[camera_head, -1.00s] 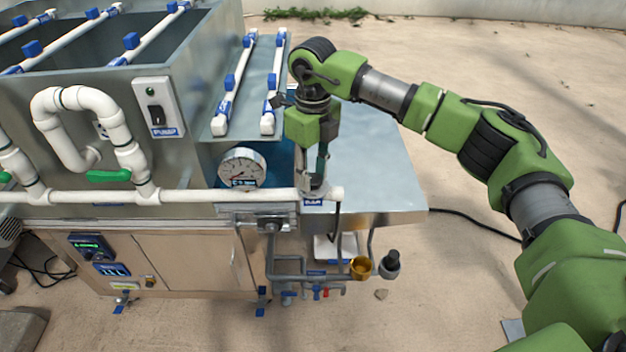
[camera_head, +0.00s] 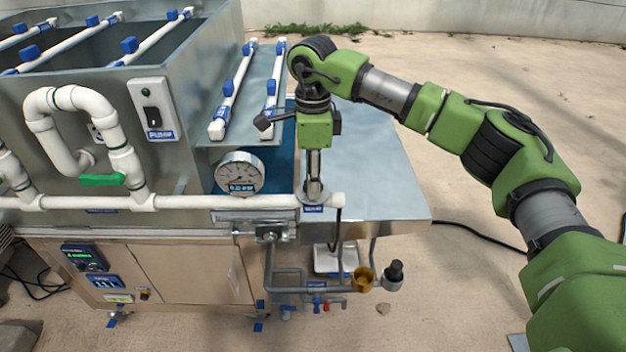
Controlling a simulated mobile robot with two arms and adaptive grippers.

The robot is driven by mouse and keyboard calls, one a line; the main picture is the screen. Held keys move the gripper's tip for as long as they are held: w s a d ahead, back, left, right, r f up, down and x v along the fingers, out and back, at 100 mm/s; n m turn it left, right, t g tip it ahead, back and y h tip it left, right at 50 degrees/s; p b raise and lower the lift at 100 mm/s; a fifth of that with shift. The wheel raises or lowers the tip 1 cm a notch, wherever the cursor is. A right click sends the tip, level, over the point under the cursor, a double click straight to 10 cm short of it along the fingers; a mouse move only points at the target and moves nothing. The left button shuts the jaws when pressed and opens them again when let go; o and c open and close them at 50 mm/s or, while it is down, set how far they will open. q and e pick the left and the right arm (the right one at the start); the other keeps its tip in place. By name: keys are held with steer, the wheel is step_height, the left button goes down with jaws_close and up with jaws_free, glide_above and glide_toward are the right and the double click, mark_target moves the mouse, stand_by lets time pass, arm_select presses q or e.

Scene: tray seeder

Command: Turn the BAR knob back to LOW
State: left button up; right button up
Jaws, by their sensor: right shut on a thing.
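The BAR knob sits on the white pipe near its right end, above a small blue label (camera_head: 313,209). My right gripper (camera_head: 314,186) points straight down over it and is shut on it. The fingers hide most of the knob, so its pointer and its LOW mark cannot be read. A round pressure gauge (camera_head: 240,172) with a small blue display stands just left of the gripper. Its digits are too blurred to read. My left gripper is out of view.
The white pipe (camera_head: 190,202) runs along the front of the metal tank. A pump switch (camera_head: 154,117) is on the tank wall. A metal side table (camera_head: 375,180) lies right of the gripper. A brass cup (camera_head: 363,279) and thin pipes hang below.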

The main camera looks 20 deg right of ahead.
steer(key=shift+n, duration=0.4)
steer(key=o, duration=1.1)
steer(key=shift+r, duration=0.1)
step_height(320, 180, up, 12)
